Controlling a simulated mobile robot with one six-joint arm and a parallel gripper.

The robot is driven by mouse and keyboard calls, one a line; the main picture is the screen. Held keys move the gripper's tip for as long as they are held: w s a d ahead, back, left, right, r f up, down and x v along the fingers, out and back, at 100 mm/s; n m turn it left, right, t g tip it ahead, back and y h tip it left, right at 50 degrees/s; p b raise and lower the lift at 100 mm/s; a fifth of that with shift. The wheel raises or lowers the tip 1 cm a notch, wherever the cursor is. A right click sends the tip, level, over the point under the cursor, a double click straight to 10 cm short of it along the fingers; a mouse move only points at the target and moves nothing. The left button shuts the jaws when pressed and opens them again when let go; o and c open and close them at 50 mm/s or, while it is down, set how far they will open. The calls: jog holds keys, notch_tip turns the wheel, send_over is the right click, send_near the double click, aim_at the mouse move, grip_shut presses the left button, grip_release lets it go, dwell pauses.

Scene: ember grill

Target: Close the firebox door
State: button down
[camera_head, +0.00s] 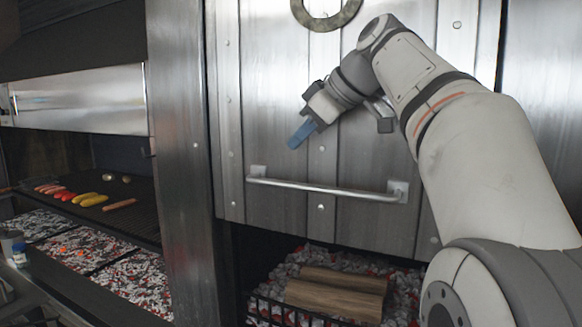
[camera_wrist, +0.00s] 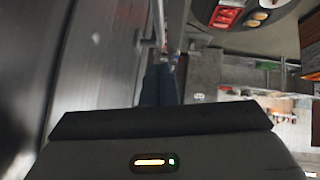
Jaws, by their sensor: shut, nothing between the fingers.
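The firebox door (camera_head: 275,130) is a large riveted steel panel in the head view. Its lower edge stands above the firebox opening, so the inside shows below it. A horizontal bar handle (camera_head: 325,188) runs across its lower part on two brackets. My gripper (camera_head: 300,134), with blue fingers, is shut and empty. It appears in front of the door, above the left half of the handle, and apart from it in the picture. In the wrist view the dark blue fingers (camera_wrist: 160,85) point along a blurred metal surface at the left. I cannot tell whether they touch the door.
Split logs (camera_head: 335,292) lie on glowing coals in the firebox, behind a black wire grate (camera_head: 290,315). A steel post (camera_head: 183,150) divides it from a grill (camera_head: 125,190) at the left with sausages and vegetables. A metal ring (camera_head: 326,12) hangs on the door's upper part.

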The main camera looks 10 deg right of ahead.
aim_at(291, 185)
jog(key=w+f, duration=0.1)
jog(key=f, duration=0.1)
jog(key=a+f, duration=0.1)
jog(key=f, duration=0.1)
jog(key=w+f, duration=0.1)
jog(key=f, duration=0.1)
jog(key=shift+w+a+f+p, duration=0.2)
jog(key=shift+w+p, duration=0.1)
jog(key=shift+p, duration=0.1)
jog(key=shift+s, duration=0.1)
